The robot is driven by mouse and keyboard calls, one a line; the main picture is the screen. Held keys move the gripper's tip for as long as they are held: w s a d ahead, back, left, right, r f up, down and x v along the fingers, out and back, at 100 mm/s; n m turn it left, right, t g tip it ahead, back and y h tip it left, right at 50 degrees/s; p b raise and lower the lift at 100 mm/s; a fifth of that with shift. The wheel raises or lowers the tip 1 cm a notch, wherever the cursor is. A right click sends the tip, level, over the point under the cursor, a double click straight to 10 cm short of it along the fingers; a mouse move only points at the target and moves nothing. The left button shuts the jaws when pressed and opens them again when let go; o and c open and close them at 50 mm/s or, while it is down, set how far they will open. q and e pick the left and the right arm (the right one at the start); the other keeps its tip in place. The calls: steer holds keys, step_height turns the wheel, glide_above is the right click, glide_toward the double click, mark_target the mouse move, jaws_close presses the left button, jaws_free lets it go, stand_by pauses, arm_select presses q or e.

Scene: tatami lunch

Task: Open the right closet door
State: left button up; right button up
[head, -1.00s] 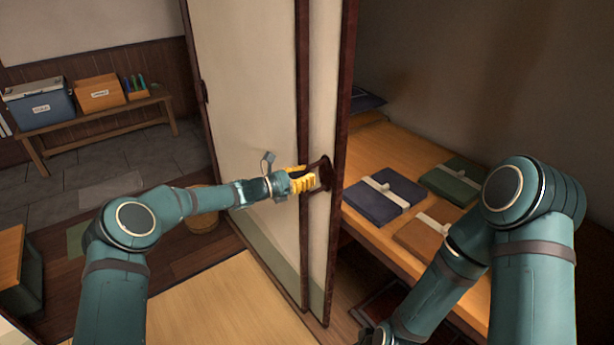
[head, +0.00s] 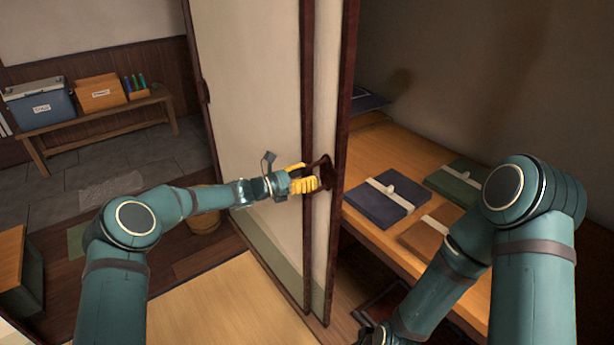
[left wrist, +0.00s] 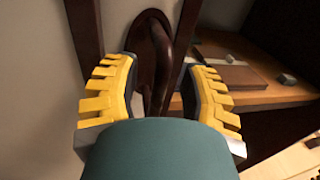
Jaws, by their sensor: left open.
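The closet's sliding door (head: 250,110) is a pale panel with dark wood edges; a second dark-edged panel overlaps it. A dark brown handle (head: 324,172) is on the panel edge beside the closet opening. My left gripper (head: 312,182) is at this handle. In the left wrist view the handle (left wrist: 158,65) stands between the two yellow fingers of my left gripper (left wrist: 165,80), which are open and apart from it. The closet is open on the right. My right arm (head: 440,280) reaches in at the lower right; its gripper is out of the picture.
Inside the closet, a wooden shelf (head: 375,237) holds a blue folded bundle (head: 375,206), a green one (head: 455,182) and a brown one (head: 425,236). At the far left a bench (head: 90,122) carries a blue cooler (head: 40,108) and an orange box (head: 100,95).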

arm_select(q)
steer(key=v, duration=1.2)
